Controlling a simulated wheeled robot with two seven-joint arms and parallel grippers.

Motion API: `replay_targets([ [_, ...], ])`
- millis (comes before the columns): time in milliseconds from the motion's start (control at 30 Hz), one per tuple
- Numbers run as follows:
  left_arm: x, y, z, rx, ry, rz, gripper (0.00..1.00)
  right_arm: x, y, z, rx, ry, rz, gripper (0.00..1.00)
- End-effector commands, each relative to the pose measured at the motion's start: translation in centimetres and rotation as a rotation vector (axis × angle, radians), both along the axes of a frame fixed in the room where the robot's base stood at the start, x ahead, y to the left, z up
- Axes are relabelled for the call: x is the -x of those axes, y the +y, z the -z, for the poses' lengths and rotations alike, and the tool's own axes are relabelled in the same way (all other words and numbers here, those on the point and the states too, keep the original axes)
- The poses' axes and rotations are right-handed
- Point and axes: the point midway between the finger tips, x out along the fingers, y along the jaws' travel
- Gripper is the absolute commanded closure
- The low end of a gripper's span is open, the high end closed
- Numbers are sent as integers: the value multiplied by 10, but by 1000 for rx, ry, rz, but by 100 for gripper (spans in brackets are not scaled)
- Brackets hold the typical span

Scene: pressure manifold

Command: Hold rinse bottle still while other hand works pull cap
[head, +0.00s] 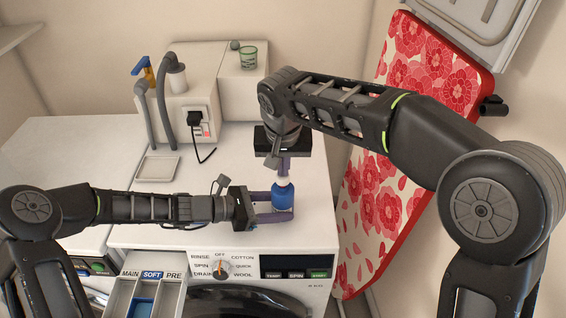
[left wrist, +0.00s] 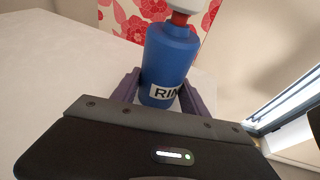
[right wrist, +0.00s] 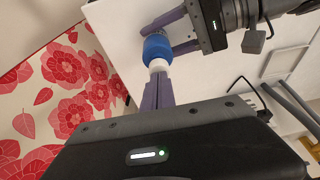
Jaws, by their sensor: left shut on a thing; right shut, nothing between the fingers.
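The rinse bottle (head: 284,197) is blue and stands upright near the front right of the washer top. Its label reads "RIN" in the left wrist view (left wrist: 165,70), the rest hidden. My left gripper (head: 278,206) is shut around the bottle's body from the left. The white pull cap (right wrist: 158,65) tops the bottle; the left wrist view shows a red band (left wrist: 180,18) between cap and body. My right gripper (head: 283,170) points down just above the cap, fingers shut and empty. I cannot tell whether its fingertips touch the cap.
The white washer top (head: 225,170) is mostly clear. An open detergent drawer (head: 160,265) sticks out at the front left. A red floral ironing board (head: 375,215) leans at the right.

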Motion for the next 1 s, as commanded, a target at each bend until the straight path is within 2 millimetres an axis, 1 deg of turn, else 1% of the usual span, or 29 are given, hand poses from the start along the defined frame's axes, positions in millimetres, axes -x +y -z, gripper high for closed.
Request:
replay_targets([
  [33, 0, 0, 0, 1, 0, 1, 71, 1, -1, 8, 3, 4, 0, 100],
  [133, 0, 0, 0, 1, -1, 1, 71, 1, 0, 16, 2, 4, 0, 100],
  [433, 0, -1, 0, 2, 0, 1, 71, 1, -1, 17, 3, 6, 0, 100],
  [567, 0, -1, -1, 2, 0, 1, 71, 1, -1, 13, 3, 5, 0, 100],
  [667, 0, 0, -1, 2, 0, 1, 71, 0, 0, 3, 2, 2, 2, 100],
  [767, 0, 0, -1, 1, 0, 1, 71, 0, 0, -11, 0, 0, 1, 100],
  [867, 0, 0, 0, 1, 0, 1, 71, 0, 1, -31, -3, -3, -1, 100],
  [1000, 0, 0, 0, 1, 0, 0, 71, 10, 1, -61, -2, -4, -1, 100],
])
